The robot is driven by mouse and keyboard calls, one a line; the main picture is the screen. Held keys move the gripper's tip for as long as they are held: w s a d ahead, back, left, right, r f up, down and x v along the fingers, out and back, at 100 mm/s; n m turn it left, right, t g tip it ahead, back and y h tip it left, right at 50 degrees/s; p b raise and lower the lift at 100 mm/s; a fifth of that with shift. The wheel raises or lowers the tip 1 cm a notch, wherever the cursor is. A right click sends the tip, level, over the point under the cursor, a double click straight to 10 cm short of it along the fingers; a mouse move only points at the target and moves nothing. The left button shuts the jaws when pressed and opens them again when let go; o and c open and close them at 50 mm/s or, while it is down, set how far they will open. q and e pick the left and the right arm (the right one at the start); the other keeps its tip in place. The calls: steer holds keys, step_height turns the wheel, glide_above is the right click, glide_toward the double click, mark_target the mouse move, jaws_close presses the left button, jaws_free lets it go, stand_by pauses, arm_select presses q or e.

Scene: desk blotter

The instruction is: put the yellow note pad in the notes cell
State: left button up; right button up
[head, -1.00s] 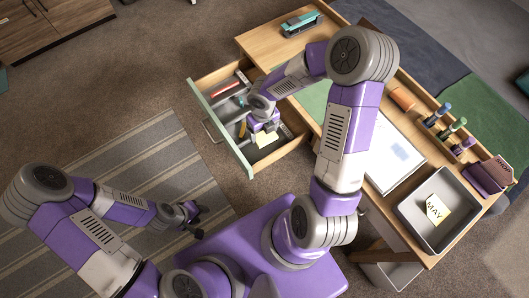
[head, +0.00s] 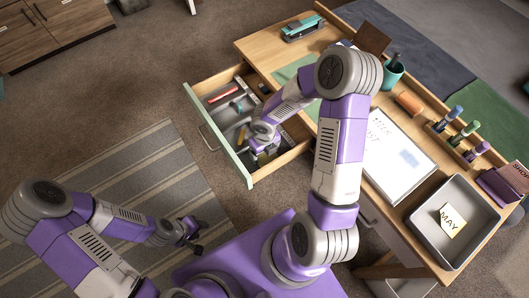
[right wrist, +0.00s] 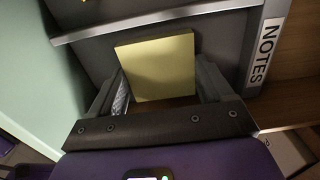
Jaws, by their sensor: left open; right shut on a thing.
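The yellow note pad (right wrist: 157,68) is between the fingers of my right gripper (right wrist: 160,95), which is shut on it. In the head view my right gripper (head: 262,156) is low at the front corner of the open drawer, and its arm hides most of the pad. The notes cell (right wrist: 215,60) is a dark grey compartment with a white NOTES label (right wrist: 266,48) on its right rim. The pad is in or just over this cell; I cannot tell whether it touches the floor. My left gripper (head: 190,236) is open and empty over the rug, away from the drawer.
The drawer (head: 212,136) is pulled out, with a red item (head: 223,95) in another compartment. A divider (right wrist: 150,20) bounds the cell. On the desk are a teal stapler (head: 301,29), a white board (head: 395,158), an orange cylinder (head: 409,103) and a grey tray (head: 425,227).

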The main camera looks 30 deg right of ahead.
mark_target(265, 154)
steer(key=shift+f, duration=0.1)
steer(key=o, duration=1.1)
step_height(265, 154, up, 12)
steer(key=p, duration=0.6)
